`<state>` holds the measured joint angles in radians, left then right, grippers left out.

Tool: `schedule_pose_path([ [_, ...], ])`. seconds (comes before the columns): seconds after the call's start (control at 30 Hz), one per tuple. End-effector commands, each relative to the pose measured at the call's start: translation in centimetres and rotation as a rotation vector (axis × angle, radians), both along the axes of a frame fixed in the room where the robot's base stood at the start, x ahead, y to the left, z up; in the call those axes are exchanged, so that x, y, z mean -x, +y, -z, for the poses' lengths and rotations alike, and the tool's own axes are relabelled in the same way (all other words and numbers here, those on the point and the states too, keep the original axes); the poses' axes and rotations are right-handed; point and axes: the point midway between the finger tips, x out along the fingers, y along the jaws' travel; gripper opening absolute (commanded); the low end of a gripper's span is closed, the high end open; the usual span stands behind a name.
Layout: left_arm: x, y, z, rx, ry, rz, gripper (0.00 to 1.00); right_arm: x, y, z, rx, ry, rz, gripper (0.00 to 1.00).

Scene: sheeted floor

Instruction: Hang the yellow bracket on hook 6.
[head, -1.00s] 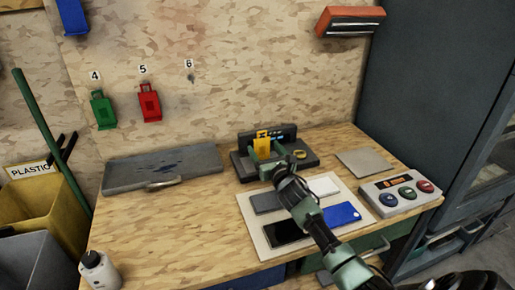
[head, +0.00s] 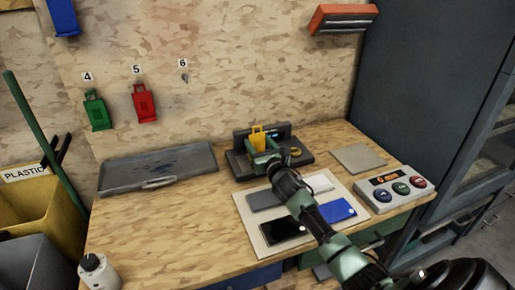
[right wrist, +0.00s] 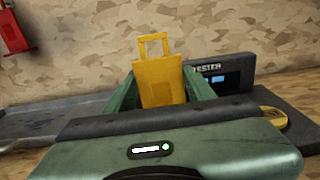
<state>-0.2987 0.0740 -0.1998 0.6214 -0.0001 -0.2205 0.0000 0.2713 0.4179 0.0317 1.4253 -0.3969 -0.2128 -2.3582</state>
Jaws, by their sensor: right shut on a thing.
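The yellow bracket (head: 257,139) is upright at the tester on the bench. In the right wrist view the bracket (right wrist: 160,82) stands between the green fingers, its loop upward. My right gripper (head: 262,155) is shut on it. Whether its lower edge touches the tester is hidden by the gripper. Hook 6 (head: 184,77) is a small bare hook on the wall under its label. My left gripper is not in view.
A green bracket (head: 97,110) hangs at 4 and a red bracket (head: 144,103) at 5. The tester (head: 302,157), a grey tray (head: 190,163), a mat with phones (head: 256,240) and a button box (head: 395,190) stand on the bench. The wall around hook 6 is clear.

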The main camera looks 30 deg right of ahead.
Motion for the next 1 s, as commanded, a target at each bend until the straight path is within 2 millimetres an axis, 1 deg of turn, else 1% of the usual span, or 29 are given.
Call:
schedule_pose_path([
  [0.03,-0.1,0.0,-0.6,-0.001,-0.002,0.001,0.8,0.0,0.0,-0.8,0.002,-0.003,-0.001,0.06],
  [0.6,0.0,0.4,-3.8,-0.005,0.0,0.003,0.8,0.0,0.0,-4.3,0.003,-0.003,-0.001,0.06],
  [0.77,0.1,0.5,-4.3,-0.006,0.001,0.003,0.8,0.0,0.0,-4.9,0.002,-0.004,-0.001,0.06],
  [1.0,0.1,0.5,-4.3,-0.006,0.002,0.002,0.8,0.0,0.0,-4.8,0.002,-0.003,-0.001,0.06],
])
